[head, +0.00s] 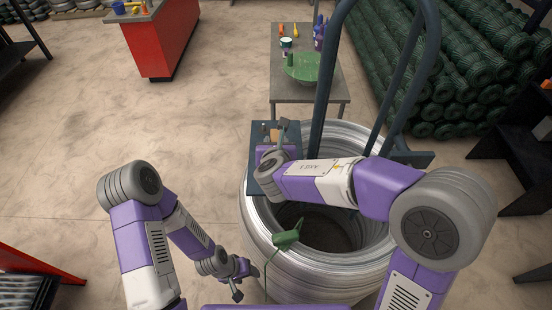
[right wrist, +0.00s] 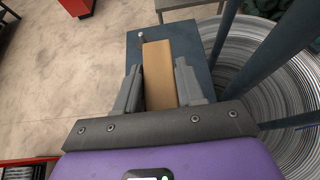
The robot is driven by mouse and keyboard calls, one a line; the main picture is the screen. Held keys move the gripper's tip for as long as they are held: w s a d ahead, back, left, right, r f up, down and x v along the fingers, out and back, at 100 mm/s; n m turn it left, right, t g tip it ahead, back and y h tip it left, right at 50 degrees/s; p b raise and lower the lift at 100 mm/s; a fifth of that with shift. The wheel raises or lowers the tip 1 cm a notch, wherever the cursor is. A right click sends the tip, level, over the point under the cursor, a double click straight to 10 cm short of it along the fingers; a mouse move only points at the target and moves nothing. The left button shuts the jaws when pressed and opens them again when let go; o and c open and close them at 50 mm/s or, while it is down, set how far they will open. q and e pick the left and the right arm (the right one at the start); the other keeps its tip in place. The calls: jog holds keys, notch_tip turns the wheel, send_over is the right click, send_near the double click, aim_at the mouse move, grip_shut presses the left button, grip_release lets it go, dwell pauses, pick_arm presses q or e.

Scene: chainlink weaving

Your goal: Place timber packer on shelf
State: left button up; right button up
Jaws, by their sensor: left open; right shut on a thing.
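The timber packer is a tan wooden block (right wrist: 159,72), held lengthwise between the two grey fingers of my right gripper (right wrist: 160,88). In the head view a small part of the timber packer (head: 275,135) shows by the right gripper (head: 277,128). The shelf is a dark blue-grey plate (head: 257,135) on the frame at the wire coil; it also shows in the right wrist view (right wrist: 134,48). The block is over the shelf; I cannot tell whether it touches it. My left gripper (head: 246,283) is open and empty, low at the coil's left side.
The large silver wire coil (head: 257,235) has dark frame bars (head: 323,85) rising from it. A green object (head: 288,237) lies at its rim. A grey table (head: 310,92) with a green bowl-like thing stands behind. Green mesh rolls (head: 460,70) fill the right. The left floor is clear.

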jog(key=shift+s+f, duration=0.15)
jog(key=shift+f, duration=0.35)
jog(key=shift+s+f, duration=0.15)
jog(key=shift+f, duration=0.35)
jog(key=shift+w+f+b, duration=0.15)
jog(key=shift+f+b, duration=0.7)
jog(key=shift+f, duration=1.5)
jog(key=shift+f, duration=0.2)
jog(key=o, duration=1.1)
jog(key=shift+c, duration=0.2)
jog(key=shift+r, duration=0.1)
